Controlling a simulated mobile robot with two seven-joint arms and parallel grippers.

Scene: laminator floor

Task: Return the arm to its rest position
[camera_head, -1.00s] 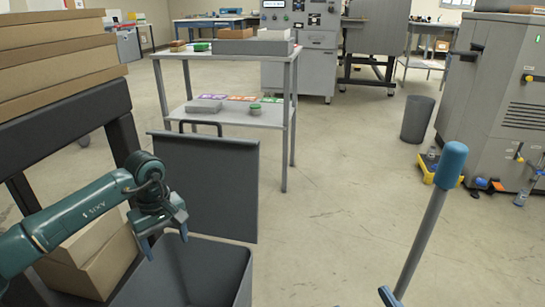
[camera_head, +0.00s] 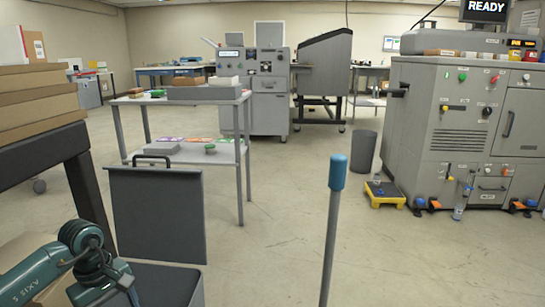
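My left arm comes in at the bottom left. My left gripper (camera_head: 108,293) is low in the picture, beside the near left part of a grey bin (camera_head: 178,283). Its fingertips are cut off by the bottom edge, so I cannot tell whether it is open or shut. I see nothing held in the part that shows. The bin's dark grey lid (camera_head: 157,218) stands upright behind it. My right arm and gripper are not in view.
Stacked cardboard boxes (camera_head: 40,100) stand on a dark rack at the left. A two-shelf table (camera_head: 190,150) is behind the lid. A blue-topped grey post (camera_head: 334,220) rises in front. A large grey machine (camera_head: 440,130) stands at right. Open floor lies between.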

